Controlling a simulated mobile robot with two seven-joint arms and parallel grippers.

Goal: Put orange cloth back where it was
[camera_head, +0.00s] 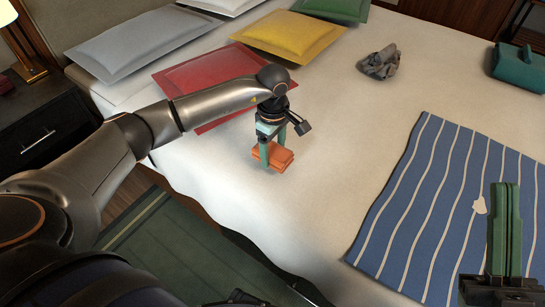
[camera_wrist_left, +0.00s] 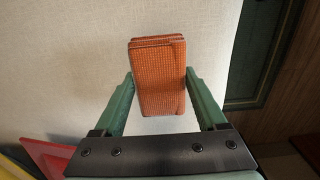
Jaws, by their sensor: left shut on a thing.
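The orange cloth (camera_head: 281,158) is a folded, textured block at or just above the white bed. In the left wrist view the cloth (camera_wrist_left: 160,75) sits between the two green fingers. My left gripper (camera_head: 272,154) is shut on it from above, and it also shows in the left wrist view (camera_wrist_left: 160,85). I cannot tell whether the cloth touches the sheet. My right gripper (camera_head: 505,190) is at the lower right, over the blue striped blanket, with its green fingers together and nothing seen between them.
The bed (camera_head: 330,140) is clear around the cloth. Red (camera_head: 205,80), yellow (camera_head: 288,35) and grey (camera_head: 140,45) pillows lie behind. A crumpled grey cloth (camera_head: 380,62), a teal object (camera_head: 520,66) and the blue striped blanket (camera_head: 425,200) lie on the right. A dark nightstand (camera_head: 40,125) stands left.

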